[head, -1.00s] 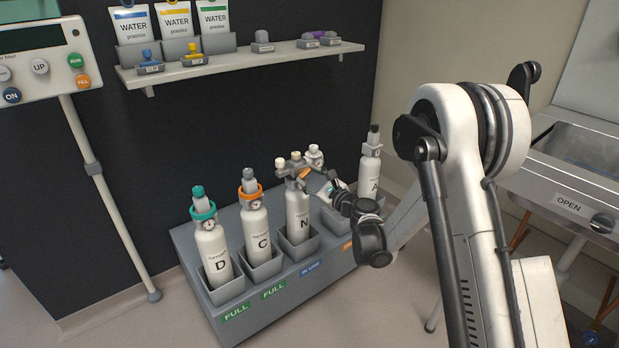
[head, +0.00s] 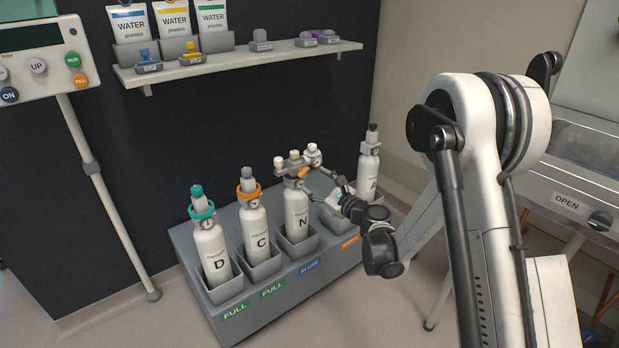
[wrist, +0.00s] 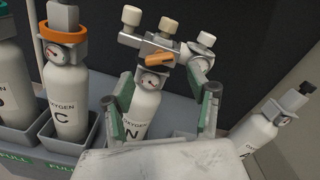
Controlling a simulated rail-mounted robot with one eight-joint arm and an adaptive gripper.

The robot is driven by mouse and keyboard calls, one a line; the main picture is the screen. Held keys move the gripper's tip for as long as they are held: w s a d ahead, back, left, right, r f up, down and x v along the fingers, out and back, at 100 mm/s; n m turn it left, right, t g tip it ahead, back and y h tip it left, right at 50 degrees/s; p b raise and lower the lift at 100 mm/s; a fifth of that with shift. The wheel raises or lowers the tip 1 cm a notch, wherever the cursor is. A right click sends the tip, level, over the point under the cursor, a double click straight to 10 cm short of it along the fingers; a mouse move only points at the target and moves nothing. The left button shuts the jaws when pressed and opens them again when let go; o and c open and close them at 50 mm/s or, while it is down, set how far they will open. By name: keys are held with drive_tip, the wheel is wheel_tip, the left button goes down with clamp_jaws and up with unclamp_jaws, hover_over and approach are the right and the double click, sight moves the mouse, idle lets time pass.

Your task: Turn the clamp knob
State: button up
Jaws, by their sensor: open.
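The oxygen cylinder N (head: 297,212) stands upright in its holder. It also shows in the wrist view (wrist: 146,108). On top is a grey valve and clamp assembly (wrist: 150,45) with several cream knobs: one at the left (wrist: 132,15), one in the middle (wrist: 168,25) and one at the right (wrist: 206,39). An orange lever (wrist: 160,55) crosses its front, above a gauge. Which knob is the clamp knob I cannot tell. My gripper (wrist: 160,92) is open, its green-padded fingers on either side of the cylinder's upper part, nothing held. In the head view my gripper (head: 316,186) is right of cylinder N.
Cylinders D (head: 212,250) and C (head: 254,228) stand to the left in the grey rack (head: 290,283). Cylinder A (head: 369,165) stands behind on the right. A shelf (head: 240,62) with small items and water pouches is above. The floor in front is clear.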

drive_tip(key=v, duration=0.7)
drive_tip(key=shift+s+d, duration=0.25)
drive_tip(key=shift+r, duration=0.1)
drive_tip(key=s+d+r+n+g+h, duration=0.3)
drive_tip(key=s+r+n+g+h, duration=0.1)
drive_tip(key=s+r+n, duration=0.8)
drive_tip(key=s+d+n+g+h, duration=0.1)
drive_tip(key=s+d+n+h, duration=0.4)
drive_tip(key=s, duration=0.8)
drive_tip(key=s+d+n+g+h, duration=0.2)
drive_tip(key=s+d+n, duration=0.3)
drive_tip(key=s+d, duration=0.5)
wheel_tip(320, 180, up, 17)
drive_tip(key=s+a+p, duration=0.2)
drive_tip(key=p, duration=1.6)
drive_tip(key=shift+s+h, duration=0.25)
drive_tip(key=shift+h, duration=0.05)
